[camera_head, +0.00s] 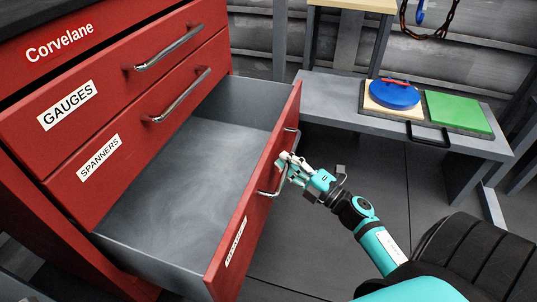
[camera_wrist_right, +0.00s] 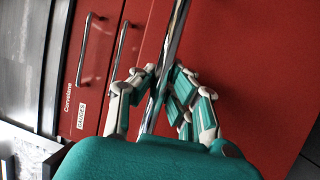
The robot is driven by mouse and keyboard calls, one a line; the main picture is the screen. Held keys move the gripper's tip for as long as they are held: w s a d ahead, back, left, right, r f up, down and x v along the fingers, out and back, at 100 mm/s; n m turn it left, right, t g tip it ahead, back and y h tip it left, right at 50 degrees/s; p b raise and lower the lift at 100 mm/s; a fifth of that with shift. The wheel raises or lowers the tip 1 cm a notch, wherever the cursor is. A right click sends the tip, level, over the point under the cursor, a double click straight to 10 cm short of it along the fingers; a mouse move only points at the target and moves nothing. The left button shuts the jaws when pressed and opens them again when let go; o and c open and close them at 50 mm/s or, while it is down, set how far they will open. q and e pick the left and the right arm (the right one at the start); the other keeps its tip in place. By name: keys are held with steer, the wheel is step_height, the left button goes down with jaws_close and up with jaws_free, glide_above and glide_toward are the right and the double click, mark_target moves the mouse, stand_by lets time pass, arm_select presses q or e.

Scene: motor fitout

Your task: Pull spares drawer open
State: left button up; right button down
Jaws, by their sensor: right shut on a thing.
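The spares drawer (camera_head: 254,205) is the lowest one showing in the red cabinet. It stands far out, and its grey inside looks empty. The label on its front is seen at a steep angle and I cannot read it. My right gripper (camera_head: 287,172) is at the outer side of the drawer front and is shut on its metal handle (camera_head: 268,192). In the right wrist view the fingers of my right gripper (camera_wrist_right: 163,85) sit on both sides of the handle bar (camera_wrist_right: 173,45). My left gripper is in neither view.
The GAUGES drawer (camera_head: 120,92) and SPANNERS drawer (camera_head: 140,140) above are closed. A grey bench (camera_head: 335,95) at the right carries a blue round object (camera_head: 393,95) and a green panel (camera_head: 458,112). Dark floor (camera_head: 375,165) lies between the drawer and the bench.

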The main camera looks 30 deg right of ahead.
steer(key=shift+s+d, duration=0.35)
steer(key=shift+s, duration=0.05)
steer(key=c, duration=1.3)
jaws_free()
steer(key=v, duration=1.2)
